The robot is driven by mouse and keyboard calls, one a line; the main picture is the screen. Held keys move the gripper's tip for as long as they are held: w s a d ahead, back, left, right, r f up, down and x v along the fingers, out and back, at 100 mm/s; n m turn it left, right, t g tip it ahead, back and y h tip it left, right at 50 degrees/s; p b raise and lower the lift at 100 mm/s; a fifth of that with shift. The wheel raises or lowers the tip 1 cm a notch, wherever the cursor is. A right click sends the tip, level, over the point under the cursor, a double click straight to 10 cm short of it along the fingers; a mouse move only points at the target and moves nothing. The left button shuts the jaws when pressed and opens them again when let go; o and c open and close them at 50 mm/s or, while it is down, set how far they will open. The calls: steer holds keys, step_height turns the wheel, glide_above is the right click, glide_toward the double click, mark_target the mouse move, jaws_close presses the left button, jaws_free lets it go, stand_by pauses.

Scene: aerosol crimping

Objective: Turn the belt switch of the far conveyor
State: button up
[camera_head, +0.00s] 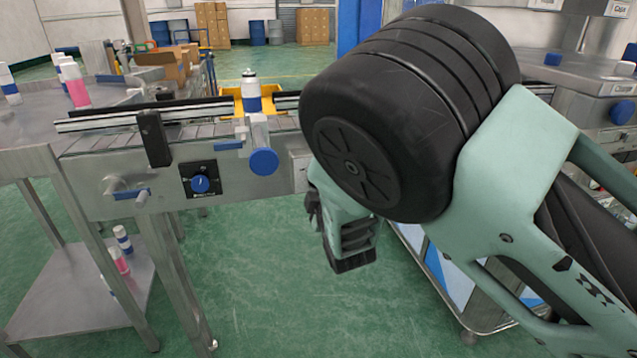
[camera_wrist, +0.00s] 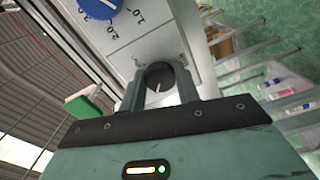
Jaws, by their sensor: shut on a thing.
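In the wrist view, the fingers of my gripper (camera_wrist: 161,84) stand on both sides of a dark round switch knob (camera_wrist: 160,71) with a pale pointer line and are shut on it. The knob sits on a light grey panel (camera_wrist: 150,40), below a blue dial (camera_wrist: 100,6) with printed numbers. In the head view, the end of my arm hangs right of the conveyor (camera_head: 105,170); my own arm hides the fingertips and the held knob. A blue rotary knob (camera_head: 200,184) on a black plate shows on that conveyor's front, apart from my gripper.
A steel side table (camera_head: 20,100) holds bottles at left. A machine (camera_head: 608,88) stands at right. Green floor is free below.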

stand_by(0.4)
steer(key=o, duration=1)
steer(key=shift+s, duration=0.1)
steer(key=v, duration=1.7)
steer(key=shift+s+r, duration=0.1)
steer(key=shift+s, duration=0.05)
